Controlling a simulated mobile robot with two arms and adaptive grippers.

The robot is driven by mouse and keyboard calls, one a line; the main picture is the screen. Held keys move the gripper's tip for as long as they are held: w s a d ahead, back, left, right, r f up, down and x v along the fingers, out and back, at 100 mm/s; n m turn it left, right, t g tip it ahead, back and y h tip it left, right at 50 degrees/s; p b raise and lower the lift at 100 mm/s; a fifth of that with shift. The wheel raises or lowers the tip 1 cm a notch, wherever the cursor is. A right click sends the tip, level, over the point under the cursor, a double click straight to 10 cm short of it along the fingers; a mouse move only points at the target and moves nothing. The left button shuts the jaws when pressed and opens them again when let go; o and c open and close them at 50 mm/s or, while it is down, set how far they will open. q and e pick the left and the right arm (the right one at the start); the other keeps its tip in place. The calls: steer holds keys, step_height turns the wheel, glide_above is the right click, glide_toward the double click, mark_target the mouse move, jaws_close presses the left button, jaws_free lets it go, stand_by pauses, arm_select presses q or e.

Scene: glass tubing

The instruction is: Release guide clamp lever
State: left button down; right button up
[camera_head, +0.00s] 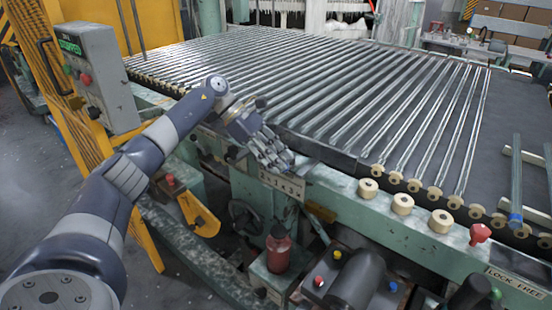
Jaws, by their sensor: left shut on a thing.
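My left gripper (281,163) is at the front edge of the roller table, just above a small plate with number marks (282,187). Its fingers are shut on a part that they mostly hide, so I cannot tell its shape. A red lever-like handle (480,233) stands on the green front rail at the right, well apart from my left gripper. A LOCK FREE label (515,281) is on the rail below and right of it. I cannot tell which way this handle is set. My right gripper is not in view.
Glass tubes (420,130) lie side by side across the table (350,160). Several cream rollers (402,204) line its front rail. A control box reading STOPPED (95,75) is at the left. A red bottle (278,252) and a dark motor (357,278) sit below the rail.

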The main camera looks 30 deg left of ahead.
arm_select(q)
steer(key=c, duration=1.1)
jaws_free()
steer(key=shift+w+d+r, duration=0.1)
steer(key=shift+w, duration=0.2)
steer(key=shift+o, duration=1.2)
steer(key=shift+w+d+f, duration=0.1)
steer(key=shift+w+f, duration=0.15)
steer(key=shift+w, duration=0.1)
steer(key=v, duration=1.2)
steer(key=shift+s, duration=0.15)
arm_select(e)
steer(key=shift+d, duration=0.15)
arm_select(q)
steer(key=shift+s, duration=0.1)
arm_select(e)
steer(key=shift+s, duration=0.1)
